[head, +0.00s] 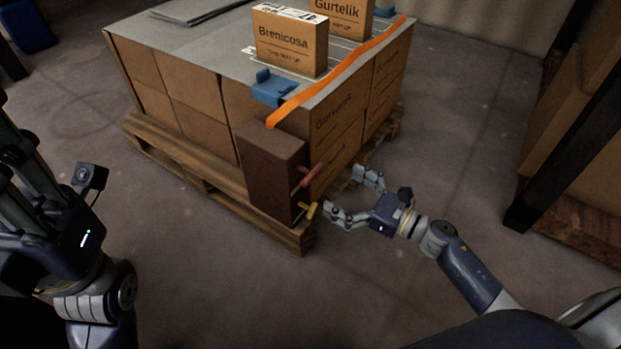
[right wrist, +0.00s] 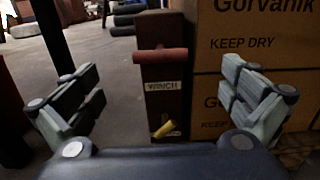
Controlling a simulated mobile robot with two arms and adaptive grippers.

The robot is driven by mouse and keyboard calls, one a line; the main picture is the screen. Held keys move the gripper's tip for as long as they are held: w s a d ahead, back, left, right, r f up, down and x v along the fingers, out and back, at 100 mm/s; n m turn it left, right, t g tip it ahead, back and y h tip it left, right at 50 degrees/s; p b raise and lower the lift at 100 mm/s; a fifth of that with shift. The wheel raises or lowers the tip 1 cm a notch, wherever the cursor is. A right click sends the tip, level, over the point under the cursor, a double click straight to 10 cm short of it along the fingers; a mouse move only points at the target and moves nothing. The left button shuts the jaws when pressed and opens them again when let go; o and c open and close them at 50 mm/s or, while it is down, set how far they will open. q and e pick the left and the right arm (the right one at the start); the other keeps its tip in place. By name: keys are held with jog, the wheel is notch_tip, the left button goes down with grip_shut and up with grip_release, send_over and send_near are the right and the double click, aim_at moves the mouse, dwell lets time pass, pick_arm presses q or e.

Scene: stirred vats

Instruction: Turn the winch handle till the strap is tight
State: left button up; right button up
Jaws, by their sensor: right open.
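The winch (head: 271,168) is a brown box at the near corner of the loaded pallet. It has a red handle (head: 308,177) and a yellow lever (head: 311,210) on its right side. In the right wrist view the red handle (right wrist: 160,56) crosses the top of the winch, above a "WINCH" label, with the yellow lever (right wrist: 163,130) lower down. The orange strap (head: 335,70) runs from the winch over the load; I cannot tell how tight it is. My right gripper (head: 342,190) is open and empty, facing the handle, apart from it. My left gripper (head: 18,165) is partly cut off at the left.
Cartons (head: 180,98) stand stacked on a wooden pallet (head: 185,160), with a grey sheet and a "Brenicosa" box (head: 290,42) on top. A dark post and boxes stand at the right. The floor between is clear.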

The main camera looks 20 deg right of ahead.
aim_at(313, 172)
jog(key=b+x, duration=0.1)
jog(key=x, duration=0.7)
jog(key=shift+w+a+b, duration=0.2)
jog(key=shift+w+b, duration=0.05)
jog(key=shift+b, duration=0.05)
jog(key=c, duration=1.1)
